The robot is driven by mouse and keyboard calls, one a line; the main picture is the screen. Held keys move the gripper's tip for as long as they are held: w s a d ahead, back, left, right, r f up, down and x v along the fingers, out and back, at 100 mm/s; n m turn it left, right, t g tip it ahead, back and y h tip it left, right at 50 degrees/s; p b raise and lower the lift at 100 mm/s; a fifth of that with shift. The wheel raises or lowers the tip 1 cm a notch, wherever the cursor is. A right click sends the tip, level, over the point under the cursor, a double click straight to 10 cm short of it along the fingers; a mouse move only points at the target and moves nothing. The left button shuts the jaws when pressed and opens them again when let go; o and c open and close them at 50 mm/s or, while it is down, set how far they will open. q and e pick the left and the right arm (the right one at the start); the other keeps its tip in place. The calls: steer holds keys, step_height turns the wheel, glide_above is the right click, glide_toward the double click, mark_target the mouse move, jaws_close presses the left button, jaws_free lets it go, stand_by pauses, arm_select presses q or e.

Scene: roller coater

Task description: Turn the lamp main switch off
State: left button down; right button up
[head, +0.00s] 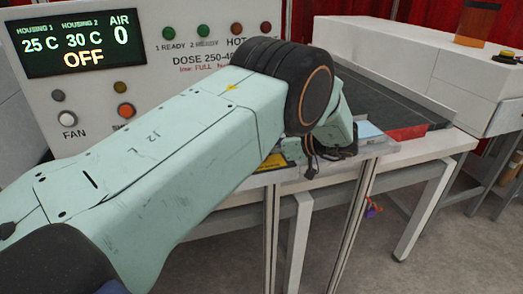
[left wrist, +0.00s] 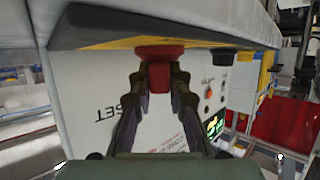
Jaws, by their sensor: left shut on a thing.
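In the left wrist view, a red switch handle (left wrist: 158,51) sits against a yellow strip under the edge of a white housing. My left gripper (left wrist: 159,78) is shut on its red grip, with one dark finger on each side. The handle's exact turn angle cannot be told. In the head view my left arm reaches from the left across the control panel (head: 140,75), and its large wrist joint hides the switch. My right gripper is in neither view.
The panel display (head: 84,45) reads OFF, with indicator lamps (head: 203,31) beside it. A dark conveyor (head: 385,95) and white machine housing (head: 430,60) lie at the right. In the left wrist view, a black knob (left wrist: 222,55) sits right of the red handle.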

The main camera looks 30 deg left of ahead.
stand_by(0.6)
arm_select(q)
steer(key=c, duration=1.3)
jaws_free()
steer(key=v, duration=1.2)
steer(key=shift+w, duration=0.15)
steer(key=shift+d, duration=0.1)
